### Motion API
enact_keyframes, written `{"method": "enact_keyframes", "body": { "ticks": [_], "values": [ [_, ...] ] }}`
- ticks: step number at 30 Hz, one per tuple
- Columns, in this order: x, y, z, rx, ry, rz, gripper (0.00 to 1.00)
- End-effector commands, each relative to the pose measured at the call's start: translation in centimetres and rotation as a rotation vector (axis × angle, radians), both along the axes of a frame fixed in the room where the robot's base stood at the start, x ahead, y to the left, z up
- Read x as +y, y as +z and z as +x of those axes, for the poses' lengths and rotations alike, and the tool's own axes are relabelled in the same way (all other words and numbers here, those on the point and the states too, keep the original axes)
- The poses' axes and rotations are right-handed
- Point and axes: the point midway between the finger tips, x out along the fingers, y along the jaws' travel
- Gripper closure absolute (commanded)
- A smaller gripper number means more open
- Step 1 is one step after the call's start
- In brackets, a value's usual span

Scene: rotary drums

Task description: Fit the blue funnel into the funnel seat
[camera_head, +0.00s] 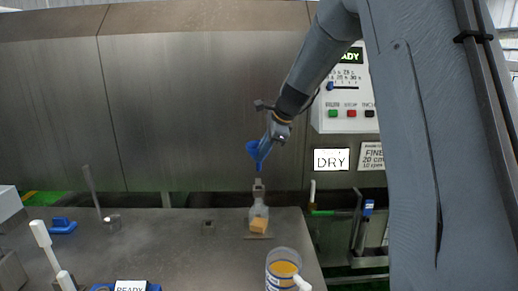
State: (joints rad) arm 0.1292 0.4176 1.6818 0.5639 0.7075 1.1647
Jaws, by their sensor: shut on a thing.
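The blue funnel (255,151) is held in the air above the back edge of the grey table, with its narrow spout pointing down. My gripper (266,143) comes in from the upper right and is shut on the funnel's right side; its fingertips are small and partly merge with the funnel. Below the spout stands a pale upright fixture (259,188) with a small top, apparently the funnel seat. The funnel is apart from it in the picture, with a small gap under the spout. I cannot tell how well they line up in depth.
A yellow-orange block (259,226) sits at the fixture's foot. A clear jug of orange contents (283,268) stands at the front. A small dark block (208,228) and a blue tool (62,226) are on the table (165,245). A control panel (346,95) is behind my arm.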

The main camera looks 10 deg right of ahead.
Motion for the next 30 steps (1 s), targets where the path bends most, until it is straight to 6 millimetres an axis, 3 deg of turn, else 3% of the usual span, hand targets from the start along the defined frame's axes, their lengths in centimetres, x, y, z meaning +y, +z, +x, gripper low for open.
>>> {"method": "enact_keyframes", "body": {
  "ticks": [16, 30],
  "values": [
    [0.3, 0.4, -0.2, -0.005, -0.040, -0.009, 1.00],
    [0.1, -4.2, -0.1, -0.005, -0.044, -0.010, 1.00]
  ]
}}
